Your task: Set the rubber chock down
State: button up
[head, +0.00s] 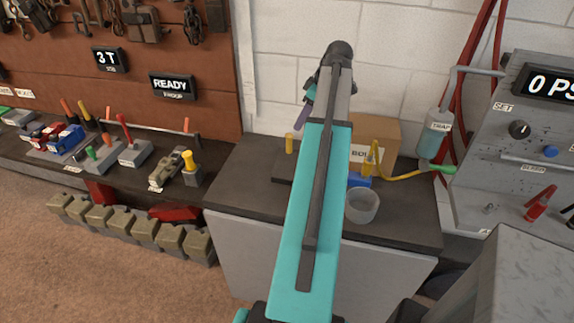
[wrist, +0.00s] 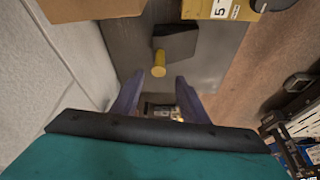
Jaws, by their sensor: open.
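The rubber chock looks to be the dark block (head: 281,172) with an upright yellow handle, on the dark top of the grey cabinet, partly hidden by my arm. In the wrist view the dark block (wrist: 178,42) and its yellow handle (wrist: 159,63) lie beyond the fingertips. My gripper (wrist: 158,88) has its two purple fingers spread apart with nothing between them. In the head view my gripper (head: 303,116) is above the cabinet top, mostly behind my arm. How far its fingers are from the handle is hard to tell.
A cardboard box (head: 378,133), a blue block (head: 360,180) with a yellow piece and a grey cup (head: 362,206) stand on the cabinet top (head: 408,226). A tool bench (head: 125,180) is to the left, a gauge panel (head: 525,150) to the right.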

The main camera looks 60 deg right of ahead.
aim_at(292, 136)
jog(key=shift+s+r, duration=0.1)
jog(key=shift+s, duration=0.05)
jog(key=shift+p+x, duration=1.2)
jog(key=shift+x, duration=3.15)
jog(key=shift+p+x, duration=0.85)
jog(key=shift+x, duration=0.15)
jog(key=shift+p+x, duration=0.65)
jog(key=shift+x, duration=0.95)
